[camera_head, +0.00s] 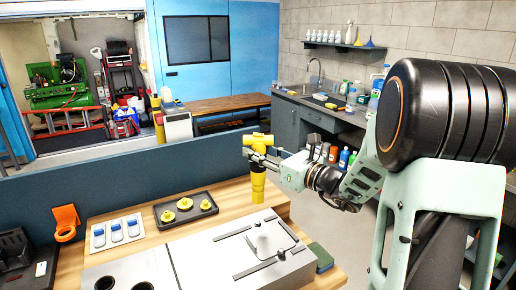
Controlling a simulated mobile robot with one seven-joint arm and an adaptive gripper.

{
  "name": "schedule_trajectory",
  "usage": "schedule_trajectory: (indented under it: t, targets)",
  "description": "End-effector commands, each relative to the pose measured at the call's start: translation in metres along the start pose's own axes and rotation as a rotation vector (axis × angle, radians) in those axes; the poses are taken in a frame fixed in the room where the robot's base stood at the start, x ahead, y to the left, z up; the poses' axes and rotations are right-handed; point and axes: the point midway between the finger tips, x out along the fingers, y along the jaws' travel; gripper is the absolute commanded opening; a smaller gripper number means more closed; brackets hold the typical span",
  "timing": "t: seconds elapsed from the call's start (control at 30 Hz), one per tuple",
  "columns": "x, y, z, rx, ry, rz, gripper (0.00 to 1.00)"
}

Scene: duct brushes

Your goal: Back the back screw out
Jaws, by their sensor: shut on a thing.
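My gripper (262,156) is shut on a yellow upright tool (258,186), which looks like a driver. The tool's wide yellow head shows above the fingers and its narrower body hangs below them. Its lower end is near the back edge of a pale grey box (205,256) on the wooden table. I cannot tell whether it touches anything there. The box top has two dark bars (262,269) and a pale fork-shaped part (259,245). The back screw is too small or hidden to make out.
A dark tray (163,220) with yellow knobs, a white tray (97,243) with blue-topped pieces and an orange holder (66,222) stand on the table (238,196). A green block (320,257) is beside the box's right side. A dark blue partition (100,190) runs behind.

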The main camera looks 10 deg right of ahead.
Motion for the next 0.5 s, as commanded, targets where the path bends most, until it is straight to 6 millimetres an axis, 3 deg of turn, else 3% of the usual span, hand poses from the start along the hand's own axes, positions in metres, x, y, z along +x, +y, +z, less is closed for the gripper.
schedule_trajectory:
  t: [0.27,0.5]
  targets:
    - [0.000,0.000,-0.002,-0.002,-0.003,0.000,0.03]
    - [0.000,0.000,-0.018,-0.002,-0.003,0.000,0.03]
